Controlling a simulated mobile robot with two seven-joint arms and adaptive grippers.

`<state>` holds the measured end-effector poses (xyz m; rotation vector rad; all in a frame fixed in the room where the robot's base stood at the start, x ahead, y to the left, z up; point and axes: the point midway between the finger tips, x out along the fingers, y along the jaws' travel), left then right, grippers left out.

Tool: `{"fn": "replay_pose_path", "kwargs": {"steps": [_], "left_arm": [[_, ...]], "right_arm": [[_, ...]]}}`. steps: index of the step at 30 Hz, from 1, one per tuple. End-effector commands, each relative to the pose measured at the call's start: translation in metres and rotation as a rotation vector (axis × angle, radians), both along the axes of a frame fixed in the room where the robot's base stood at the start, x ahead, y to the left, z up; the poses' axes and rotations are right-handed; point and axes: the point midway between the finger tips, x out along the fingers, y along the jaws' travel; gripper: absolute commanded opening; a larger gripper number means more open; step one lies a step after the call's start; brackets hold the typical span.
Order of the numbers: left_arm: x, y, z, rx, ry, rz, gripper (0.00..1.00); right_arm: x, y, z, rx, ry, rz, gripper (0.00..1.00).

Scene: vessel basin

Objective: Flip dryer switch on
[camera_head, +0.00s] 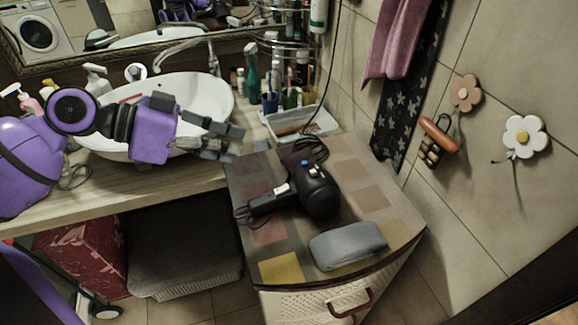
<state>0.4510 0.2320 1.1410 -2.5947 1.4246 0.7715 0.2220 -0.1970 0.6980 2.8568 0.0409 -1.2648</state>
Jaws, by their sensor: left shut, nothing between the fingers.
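A black hair dryer (318,193) lies on its side on the patterned top of a small cabinet. Its handle points left, and a light-coloured switch (281,188) shows on the handle; its position is too small to tell. A small blue button shows on the dryer's body. My right gripper is not in view.
The cabinet top (375,195) also bears a grey pouch (347,245) in front of the dryer. A white tray (318,124) and several bottles stand behind. A white basin (215,98) with a faucet lies under my left arm. The tiled wall bounds the right.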

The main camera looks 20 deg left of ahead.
Motion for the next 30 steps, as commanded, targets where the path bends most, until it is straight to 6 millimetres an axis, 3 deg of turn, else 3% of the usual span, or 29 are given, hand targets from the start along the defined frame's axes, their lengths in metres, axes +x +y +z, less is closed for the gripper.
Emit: {"fn": "replay_pose_path", "kwargs": {"steps": [16, 30], "left_arm": [[0.0, -0.008, -0.005, 0.01, -0.01, -0.027, 0.0], [0.039, -0.079, -0.045, 0.007, -0.014, -0.028, 0.0]], "right_arm": [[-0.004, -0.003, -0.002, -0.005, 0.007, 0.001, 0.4], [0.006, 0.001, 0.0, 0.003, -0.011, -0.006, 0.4]]}}
